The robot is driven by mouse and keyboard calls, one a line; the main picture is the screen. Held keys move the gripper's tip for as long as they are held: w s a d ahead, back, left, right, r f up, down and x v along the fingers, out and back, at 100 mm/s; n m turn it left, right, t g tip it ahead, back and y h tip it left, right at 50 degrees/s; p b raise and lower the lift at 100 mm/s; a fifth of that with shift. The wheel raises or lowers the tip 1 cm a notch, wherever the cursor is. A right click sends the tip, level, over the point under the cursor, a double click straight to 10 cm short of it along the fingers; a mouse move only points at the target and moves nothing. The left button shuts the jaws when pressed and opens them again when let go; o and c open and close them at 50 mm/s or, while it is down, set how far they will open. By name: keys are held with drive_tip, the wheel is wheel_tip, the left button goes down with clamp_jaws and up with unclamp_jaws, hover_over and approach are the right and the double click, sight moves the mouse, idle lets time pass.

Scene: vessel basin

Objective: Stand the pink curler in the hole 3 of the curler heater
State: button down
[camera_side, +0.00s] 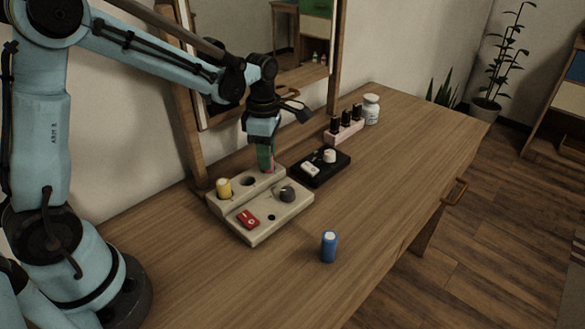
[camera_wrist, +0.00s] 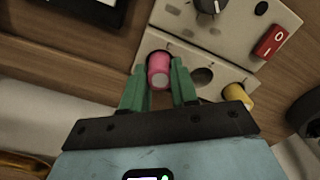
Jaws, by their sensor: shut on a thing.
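The curler heater (camera_side: 262,222) is a beige block with a raised back row of holes and a lower front panel; it also fills the top right of the wrist view (camera_wrist: 228,42). My gripper (camera_side: 267,166) has its green fingers shut on the pink curler (camera_wrist: 158,70), at the row's right end in the side view. The curler stands about upright, its lower end at the end hole, whose dark edge shows beside it. I cannot tell how deep it sits. The middle hole (camera_wrist: 204,76) is empty. A yellow curler (camera_side: 224,188) stands in the other end hole.
The heater's panel carries a dark knob (camera_side: 285,194) and a red switch (camera_side: 248,218). A blue curler (camera_side: 329,247) stands on the table in front. A black tray (camera_side: 319,176) with small items lies close right of the heater. A mirror (camera_side: 240,50) rises behind.

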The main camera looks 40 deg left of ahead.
drive_tip(key=c, duration=0.9)
unclamp_jaws()
drive_tip(key=shift+f, duration=0.1)
drive_tip(key=shift+o, duration=0.2)
wheel_tip(320, 180, up, 12)
drive_tip(key=s+d+f+m+t, duration=0.1)
drive_tip(key=s+m+t, duration=0.2)
drive_tip(key=m, duration=0.9)
drive_tip(key=s+d+f+m+t, duration=0.2)
drive_tip(key=s+m+t, duration=0.2)
drive_tip(key=s+m, duration=0.4)
drive_tip(key=m, duration=0.4)
drive_tip(key=shift+s+d+f+m, duration=0.25)
drive_tip(key=shift+s+m, duration=0.05)
drive_tip(key=shift+m, duration=0.1)
